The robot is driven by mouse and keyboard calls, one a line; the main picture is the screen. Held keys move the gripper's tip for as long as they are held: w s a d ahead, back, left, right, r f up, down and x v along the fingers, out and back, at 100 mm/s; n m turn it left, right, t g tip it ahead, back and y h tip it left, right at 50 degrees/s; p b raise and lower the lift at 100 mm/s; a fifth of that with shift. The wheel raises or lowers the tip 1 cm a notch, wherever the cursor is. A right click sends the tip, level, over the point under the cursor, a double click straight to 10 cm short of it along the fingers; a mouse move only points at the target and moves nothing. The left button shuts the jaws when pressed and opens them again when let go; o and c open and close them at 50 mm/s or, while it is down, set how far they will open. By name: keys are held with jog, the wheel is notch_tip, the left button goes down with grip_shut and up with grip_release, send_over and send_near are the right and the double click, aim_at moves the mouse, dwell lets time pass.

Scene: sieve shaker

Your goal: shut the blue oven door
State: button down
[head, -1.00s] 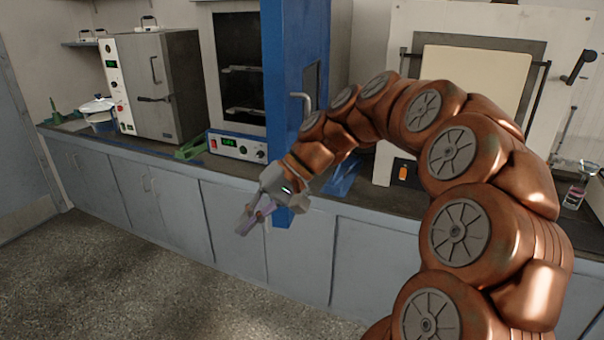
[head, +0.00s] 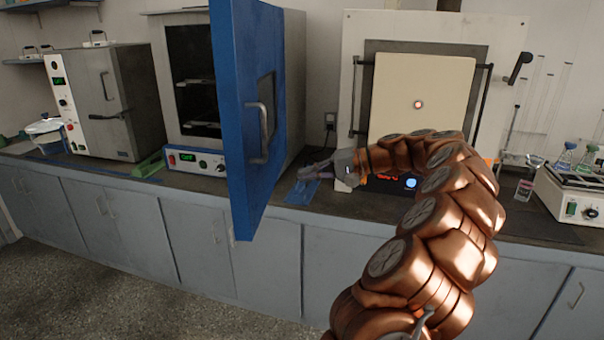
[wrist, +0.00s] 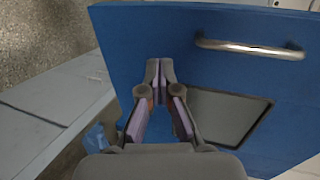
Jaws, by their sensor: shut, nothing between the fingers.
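The blue oven door (head: 233,110) stands wide open, jutting out from the front of its oven (head: 193,75). Its outer face, with a metal handle (head: 258,132) and a dark window (head: 266,92), is turned to the right. My gripper (head: 304,172) is shut and empty, to the right of the door on its outer side. In the wrist view the fingers (wrist: 160,66) are in front of the blue outer face (wrist: 145,35), with the handle (wrist: 250,48) and window (wrist: 225,115) to their right. I cannot tell whether the fingertips touch the door.
A cream furnace (head: 430,85) stands right of the oven, behind my arm. A grey oven (head: 125,100) is at the left. A blue cloth (head: 302,191) lies on the dark counter below my gripper. Glassware and a white device (head: 575,195) are at the far right.

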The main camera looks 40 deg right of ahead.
aim_at(251, 182)
jog(key=p+x, duration=0.1)
jog(key=x, duration=0.3)
jog(key=p+x, duration=0.1)
jog(key=x, duration=0.3)
jog(key=r+p+x, duration=0.1)
jog(key=x, duration=0.2)
jog(key=shift+w+a+f, duration=0.1)
jog(key=shift+w+a, duration=0.3)
